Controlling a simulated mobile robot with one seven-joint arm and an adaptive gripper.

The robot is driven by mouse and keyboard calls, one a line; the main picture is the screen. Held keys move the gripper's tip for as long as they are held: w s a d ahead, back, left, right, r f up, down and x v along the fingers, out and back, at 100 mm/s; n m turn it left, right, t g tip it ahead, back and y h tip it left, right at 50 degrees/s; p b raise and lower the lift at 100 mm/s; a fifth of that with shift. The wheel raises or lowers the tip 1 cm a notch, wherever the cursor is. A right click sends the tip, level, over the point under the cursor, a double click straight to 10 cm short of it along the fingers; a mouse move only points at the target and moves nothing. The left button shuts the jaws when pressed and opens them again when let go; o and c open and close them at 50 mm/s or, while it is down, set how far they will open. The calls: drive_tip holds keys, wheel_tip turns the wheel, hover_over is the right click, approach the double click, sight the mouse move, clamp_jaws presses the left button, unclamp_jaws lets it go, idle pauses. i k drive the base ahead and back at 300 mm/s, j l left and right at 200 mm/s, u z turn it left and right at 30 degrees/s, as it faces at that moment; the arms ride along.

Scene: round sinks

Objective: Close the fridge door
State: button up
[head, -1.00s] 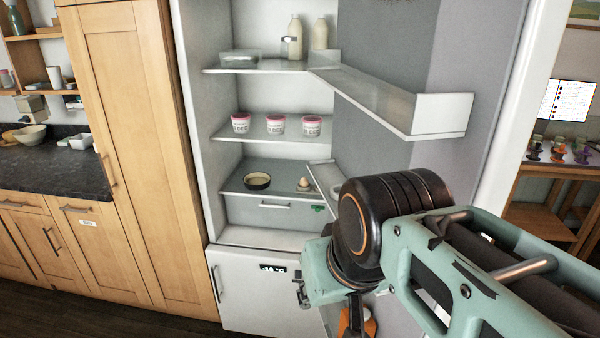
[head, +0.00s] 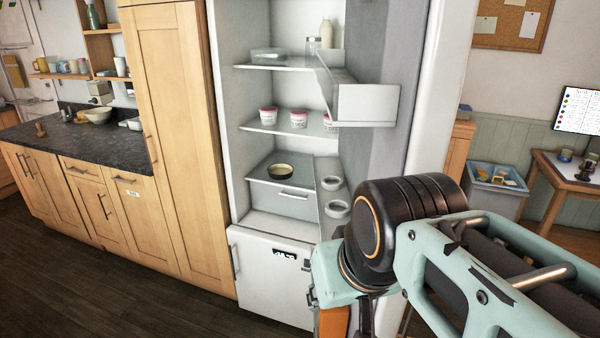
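The fridge (head: 230,120) stands open in the middle of the head view, with its shelves and drawer showing. Its door (head: 440,90) is ajar on the right, swung partly towards the cabinet. The door's inner side carries a clear upper bin (head: 365,105) and a lower rack (head: 332,208). My arm crosses in front of the door's lower right part and hides it. My gripper (head: 348,320) shows only in part at the bottom edge, below my wrist. Its fingertips are hidden, so I cannot tell its opening or whether it touches the door.
Inside are pink-lidded tubs (head: 298,118), a bowl (head: 280,171) and a bottle (head: 326,33). A tall wooden cabinet (head: 180,130) and a dark counter (head: 80,140) stand left. A grey bin (head: 495,190) and a wooden table (head: 560,180) stand right. The floor at front left is clear.

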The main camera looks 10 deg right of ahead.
sight(392, 91)
drive_tip(key=k+l+u, duration=0.15)
drive_tip(key=l, duration=0.2)
drive_tip(key=l+u, duration=0.15)
drive_tip(key=l, duration=0.6)
drive_tip(key=k+l+u, duration=0.1)
drive_tip(key=l, duration=0.3)
drive_tip(key=l+z, duration=0.2)
drive_tip(key=z, duration=0.35)
drive_tip(key=k+j+z, duration=0.1)
drive_tip(key=k+j, duration=0.2)
drive_tip(key=i+l+z, duration=0.1)
drive_tip(key=i+l, duration=0.15)
drive_tip(key=i, duration=0.1)
